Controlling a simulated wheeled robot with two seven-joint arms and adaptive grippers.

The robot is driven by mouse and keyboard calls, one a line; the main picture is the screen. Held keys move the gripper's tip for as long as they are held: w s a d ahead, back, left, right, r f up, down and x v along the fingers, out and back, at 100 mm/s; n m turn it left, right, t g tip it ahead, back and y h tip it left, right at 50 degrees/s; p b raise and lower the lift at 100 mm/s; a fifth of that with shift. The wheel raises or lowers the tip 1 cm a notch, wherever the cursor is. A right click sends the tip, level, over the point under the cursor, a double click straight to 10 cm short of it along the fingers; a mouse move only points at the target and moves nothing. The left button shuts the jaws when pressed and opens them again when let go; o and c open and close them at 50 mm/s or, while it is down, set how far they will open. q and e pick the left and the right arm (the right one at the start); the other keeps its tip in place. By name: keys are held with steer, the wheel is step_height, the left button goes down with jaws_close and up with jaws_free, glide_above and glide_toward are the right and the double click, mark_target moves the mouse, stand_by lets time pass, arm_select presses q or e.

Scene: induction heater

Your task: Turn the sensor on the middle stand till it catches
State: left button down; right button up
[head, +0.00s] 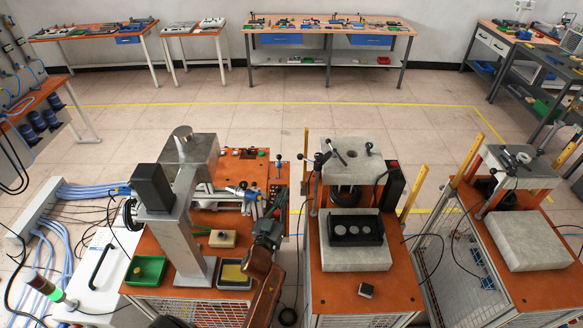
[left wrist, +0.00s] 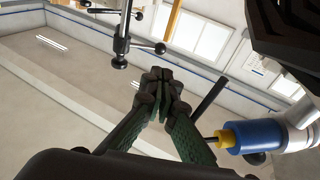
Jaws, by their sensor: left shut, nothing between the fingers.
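My left gripper (head: 270,222) is in the lower middle of the head view, over the right side of the left workbench. In the left wrist view its green fingers (left wrist: 163,95) are shut together with nothing between them. A blue cylinder with a yellow end (left wrist: 245,137) on a pale metal mount is right of the fingers, apart from them; it may be the sensor, but I cannot tell for sure. Small blue parts (head: 240,192) show beside the gripper in the head view, partly crowded by other fittings. My right gripper is in neither view.
A grey metal column machine (head: 190,235) stands left of my arm. Another bench with a grey block (head: 522,240) is further right. The floor beyond is clear.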

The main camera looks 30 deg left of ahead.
mark_target(299, 159)
arm_select(q)
steer(key=p+x, duration=0.1)
steer(key=x, duration=1.2)
steer(key=shift+w+r+p, duration=0.1)
steer(key=shift+p, duration=0.25)
steer(key=shift+w, duration=0.15)
